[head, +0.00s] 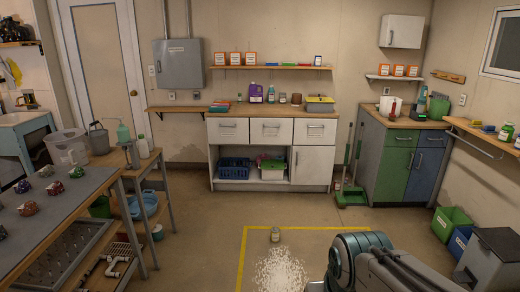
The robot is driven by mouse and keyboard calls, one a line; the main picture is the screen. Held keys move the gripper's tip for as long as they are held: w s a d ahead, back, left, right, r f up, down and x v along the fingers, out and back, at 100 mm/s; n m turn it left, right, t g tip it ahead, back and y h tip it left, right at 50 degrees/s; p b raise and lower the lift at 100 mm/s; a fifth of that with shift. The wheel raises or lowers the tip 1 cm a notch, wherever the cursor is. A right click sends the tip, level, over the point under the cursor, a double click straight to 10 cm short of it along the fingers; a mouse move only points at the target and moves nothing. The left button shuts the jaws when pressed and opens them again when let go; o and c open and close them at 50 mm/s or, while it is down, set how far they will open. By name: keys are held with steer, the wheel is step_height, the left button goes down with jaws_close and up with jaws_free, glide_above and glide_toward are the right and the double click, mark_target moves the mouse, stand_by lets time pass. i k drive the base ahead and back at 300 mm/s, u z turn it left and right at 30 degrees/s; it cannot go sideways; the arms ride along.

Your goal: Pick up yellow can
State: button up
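I cannot clearly pick out a yellow can. Several small crumpled cans lie on the grey-topped workbench (62,212) at the left, among them a reddish one (28,208); their colours are hard to tell at this size. A small pale container (275,234) stands on the floor inside a yellow-lined area, behind a patch of spilled white grains (280,270). My arm shows at the lower right, but no gripper fingers are visible, so I cannot see whether it holds anything.
White cabinets (228,158) stand at the back wall, with bottles and a yellow-topped box (320,104) on the counter. Green and blue cabinets (390,163) stand at the right. Green and blue bins (450,222) sit at the right edge. The middle floor is mostly clear.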

mark_target(275, 232)
steer(key=i, duration=2.45)
steer(key=z, duration=0.65)
